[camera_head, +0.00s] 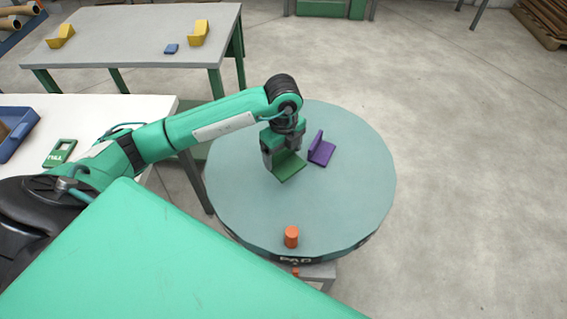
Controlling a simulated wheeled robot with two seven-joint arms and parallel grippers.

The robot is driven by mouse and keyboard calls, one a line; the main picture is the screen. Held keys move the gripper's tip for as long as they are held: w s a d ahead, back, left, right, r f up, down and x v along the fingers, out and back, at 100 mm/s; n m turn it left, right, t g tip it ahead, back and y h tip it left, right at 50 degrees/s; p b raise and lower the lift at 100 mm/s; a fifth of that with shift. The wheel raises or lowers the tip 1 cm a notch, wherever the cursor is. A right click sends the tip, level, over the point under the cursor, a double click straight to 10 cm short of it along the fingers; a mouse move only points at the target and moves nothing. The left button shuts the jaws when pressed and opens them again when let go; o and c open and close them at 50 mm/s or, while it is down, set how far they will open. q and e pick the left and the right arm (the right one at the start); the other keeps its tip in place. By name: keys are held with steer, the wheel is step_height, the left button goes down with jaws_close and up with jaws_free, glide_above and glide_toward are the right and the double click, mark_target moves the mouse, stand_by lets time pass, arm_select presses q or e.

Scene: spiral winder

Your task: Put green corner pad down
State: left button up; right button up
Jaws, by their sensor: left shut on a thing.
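The green corner pad (289,167) is an L-shaped piece at the round turntable. My left gripper (283,151) is shut on it from above, near the middle of the grey-green round table (345,205). I cannot tell whether the pad touches the table top. A purple corner pad (321,149) stands on the table just right of the green pad, a small gap apart. My right gripper is not in view.
An orange cylinder (291,237) stands near the round table's front edge. A white table (90,110) at the left holds a blue tray (20,137) and a green tag (60,152). A grey table (130,40) behind holds yellow pieces (199,33) and a small blue piece (171,49). The round table's right side is clear.

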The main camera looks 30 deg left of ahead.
mark_target(283, 161)
arm_select(q)
step_height(283, 161, down, 5)
steer(key=shift+r, duration=0.15)
steer(key=shift+f, duration=0.3)
steer(key=shift+f, duration=0.1)
steer(key=o, duration=0.9)
